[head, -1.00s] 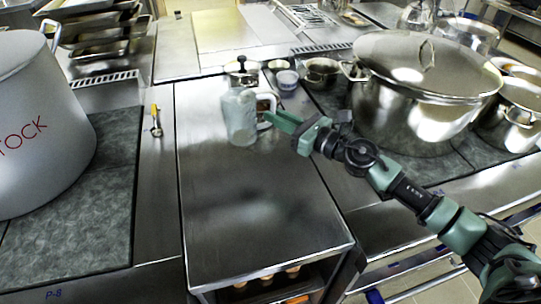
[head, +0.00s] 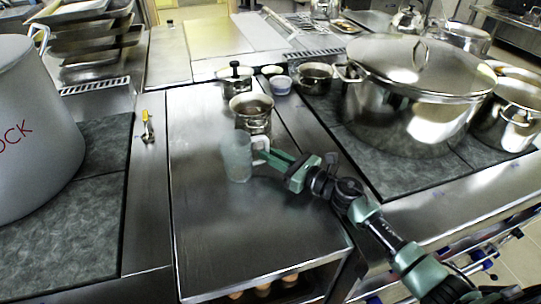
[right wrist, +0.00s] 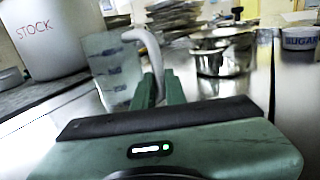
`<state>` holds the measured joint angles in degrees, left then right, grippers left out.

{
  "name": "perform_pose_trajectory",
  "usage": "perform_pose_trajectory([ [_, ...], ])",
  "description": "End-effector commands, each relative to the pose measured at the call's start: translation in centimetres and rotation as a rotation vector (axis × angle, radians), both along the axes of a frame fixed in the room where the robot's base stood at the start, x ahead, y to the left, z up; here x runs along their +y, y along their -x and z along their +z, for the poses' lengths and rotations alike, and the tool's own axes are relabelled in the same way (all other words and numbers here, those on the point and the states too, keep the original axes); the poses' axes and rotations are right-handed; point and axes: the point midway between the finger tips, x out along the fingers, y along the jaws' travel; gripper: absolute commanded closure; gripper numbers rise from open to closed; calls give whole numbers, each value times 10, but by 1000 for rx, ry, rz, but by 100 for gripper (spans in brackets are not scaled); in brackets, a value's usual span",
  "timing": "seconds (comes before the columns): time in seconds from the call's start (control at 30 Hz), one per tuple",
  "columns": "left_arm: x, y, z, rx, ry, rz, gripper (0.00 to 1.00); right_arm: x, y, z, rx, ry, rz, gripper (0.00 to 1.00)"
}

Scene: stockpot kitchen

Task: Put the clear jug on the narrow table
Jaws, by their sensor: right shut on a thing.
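The clear jug (head: 237,158) is upright over the middle of the narrow steel table (head: 240,235). I cannot tell whether its base touches the top. My right gripper (head: 268,155) reaches in from the right and is shut on the jug's pale handle. In the right wrist view the jug (right wrist: 108,72) stands left of the fingers (right wrist: 160,90), with its handle between them. My left gripper is not in view.
A steel pot (head: 252,118) stands just behind the jug, with a black-knobbed pot (head: 235,86) and a small bowl (head: 281,85) farther back. A large lidded stockpot (head: 405,105) is at right, a STOCK pot (head: 35,140) at left. The table's front is clear.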

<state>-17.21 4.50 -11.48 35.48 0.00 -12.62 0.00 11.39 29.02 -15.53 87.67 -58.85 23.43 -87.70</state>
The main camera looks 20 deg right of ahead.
Motion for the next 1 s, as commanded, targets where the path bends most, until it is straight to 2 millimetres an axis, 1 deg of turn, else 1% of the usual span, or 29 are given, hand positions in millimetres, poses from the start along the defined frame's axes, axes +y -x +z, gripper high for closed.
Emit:
perform_pose_trajectory([
  [0.17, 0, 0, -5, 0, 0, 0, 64, 0, 0, -3, -1, 0, 0, 100],
  [0.2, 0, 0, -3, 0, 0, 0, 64, 0, 0, -3, -1, 1, 0, 79],
  [0.23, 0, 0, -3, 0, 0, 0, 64, 0, 0, -2, -1, 1, 0, 71],
  [0.27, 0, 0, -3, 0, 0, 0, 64, 0, 0, -2, -1, 1, 0, 66],
  [0.53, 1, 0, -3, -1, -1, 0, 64, 0, 0, -2, 0, 0, 0, 66],
  [0.67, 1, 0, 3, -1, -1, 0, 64, 0, 0, 3, 0, 0, 0, 66],
  [0.7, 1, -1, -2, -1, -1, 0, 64, -4, 4, -2, 2, 1, -1, 66],
  [0.77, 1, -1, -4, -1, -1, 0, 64, -9, 12, -3, 2, 2, -1, 66],
  [1.0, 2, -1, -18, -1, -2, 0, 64, -39, 55, -7, 4, 3, 0, 66],
])
